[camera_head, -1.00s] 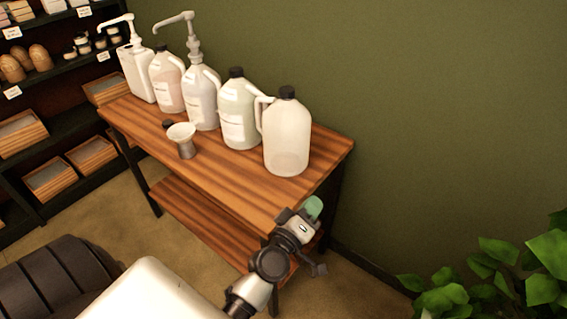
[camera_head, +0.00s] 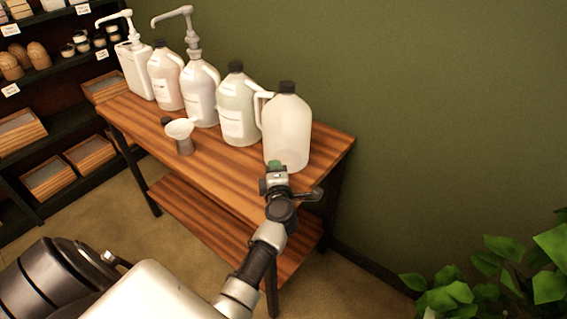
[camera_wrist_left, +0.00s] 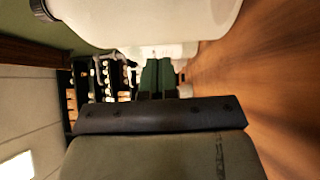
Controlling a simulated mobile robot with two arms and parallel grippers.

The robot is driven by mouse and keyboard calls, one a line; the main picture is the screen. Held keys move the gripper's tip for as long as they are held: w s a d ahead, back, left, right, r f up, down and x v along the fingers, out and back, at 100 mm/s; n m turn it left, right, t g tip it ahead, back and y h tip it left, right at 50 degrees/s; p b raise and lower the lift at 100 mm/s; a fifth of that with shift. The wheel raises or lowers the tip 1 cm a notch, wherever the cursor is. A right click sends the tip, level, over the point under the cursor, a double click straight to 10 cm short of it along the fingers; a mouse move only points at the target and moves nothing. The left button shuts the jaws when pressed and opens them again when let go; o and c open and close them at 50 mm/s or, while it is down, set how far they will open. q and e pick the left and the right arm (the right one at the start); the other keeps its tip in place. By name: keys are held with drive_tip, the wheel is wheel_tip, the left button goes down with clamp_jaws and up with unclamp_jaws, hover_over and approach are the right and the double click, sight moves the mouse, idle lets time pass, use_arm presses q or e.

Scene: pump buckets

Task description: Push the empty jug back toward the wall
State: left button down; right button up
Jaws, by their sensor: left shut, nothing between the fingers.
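The empty jug (camera_head: 287,128) is translucent with a black cap and stands upright at the right end of the wooden table (camera_head: 225,165). In the left wrist view the jug (camera_wrist_left: 150,20) fills the top, with its dark cap at upper left. My left gripper (camera_head: 275,165) is shut and empty, at the jug's lower front; whether it touches the jug I cannot tell. Its green fingertips also show side by side in the left wrist view (camera_wrist_left: 157,76). My right gripper is not in view.
Several filled jugs (camera_head: 238,105) stand in a row left of the empty one, some with pumps. A funnel (camera_head: 180,132) stands in front of them. The green wall (camera_head: 430,110) is behind the table. A leafy plant (camera_head: 500,275) is at lower right.

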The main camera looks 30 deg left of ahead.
sight(282, 152)
use_arm(q)
drive_tip(key=w+b, duration=0.2)
drive_tip(key=w, duration=0.2)
drive_tip(key=shift+w+f, duration=0.1)
drive_tip(key=shift+w, duration=0.1)
